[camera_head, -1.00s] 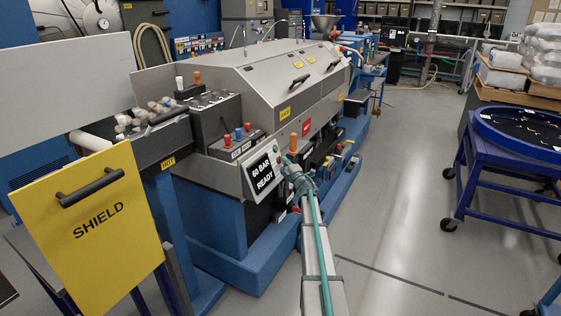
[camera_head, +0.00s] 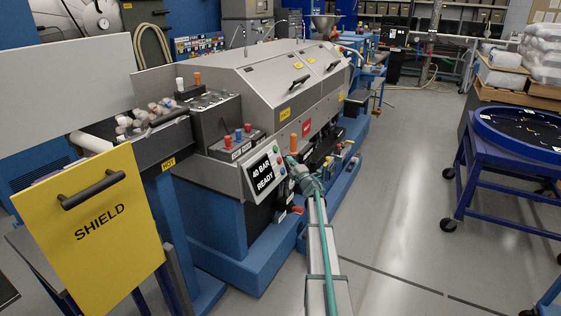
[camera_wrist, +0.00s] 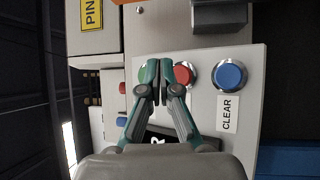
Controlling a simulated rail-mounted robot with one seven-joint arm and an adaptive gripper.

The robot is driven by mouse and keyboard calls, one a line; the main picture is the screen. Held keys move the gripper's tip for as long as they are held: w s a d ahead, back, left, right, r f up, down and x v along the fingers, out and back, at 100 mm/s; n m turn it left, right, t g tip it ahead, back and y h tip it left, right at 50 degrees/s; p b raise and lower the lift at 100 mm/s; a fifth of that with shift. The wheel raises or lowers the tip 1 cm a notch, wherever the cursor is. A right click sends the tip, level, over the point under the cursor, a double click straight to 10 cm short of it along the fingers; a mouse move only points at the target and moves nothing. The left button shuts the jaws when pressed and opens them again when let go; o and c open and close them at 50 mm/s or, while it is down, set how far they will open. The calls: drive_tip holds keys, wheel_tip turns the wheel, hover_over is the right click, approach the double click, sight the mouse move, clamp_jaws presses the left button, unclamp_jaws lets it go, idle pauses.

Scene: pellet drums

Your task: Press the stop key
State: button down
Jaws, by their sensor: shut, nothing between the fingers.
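The control panel (camera_head: 249,186) is a pale tilted box on the machine front, and its display (camera_head: 262,171) reads 40 BAR READY. In the wrist view, the panel carries a green key (camera_wrist: 143,75), a red key (camera_wrist: 182,73) and a blue key (camera_wrist: 229,75) in a row. The blue key has a CLEAR label (camera_wrist: 227,113). Any labels of the green and red keys are hidden behind my fingers. My gripper (camera_wrist: 158,73) is shut and empty, its tips over the gap between the green and red keys, partly covering both. I cannot tell whether it touches the panel.
The yellow SHIELD plate (camera_head: 90,215) stands at the left front. Coloured knobs (camera_head: 238,134) and an orange-topped post (camera_head: 294,141) stand near the panel. A blue cart (camera_head: 510,190) is at the right, with clear floor (camera_head: 400,200) between.

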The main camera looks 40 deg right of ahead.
drive_tip(key=s, duration=0.1)
drive_tip(key=s+d+r, duration=0.1)
drive_tip(key=shift+s+d+r+p, duration=0.1)
drive_tip(key=shift+s+d+p, duration=0.1)
drive_tip(key=shift+s+p, duration=0.2)
idle(0.5)
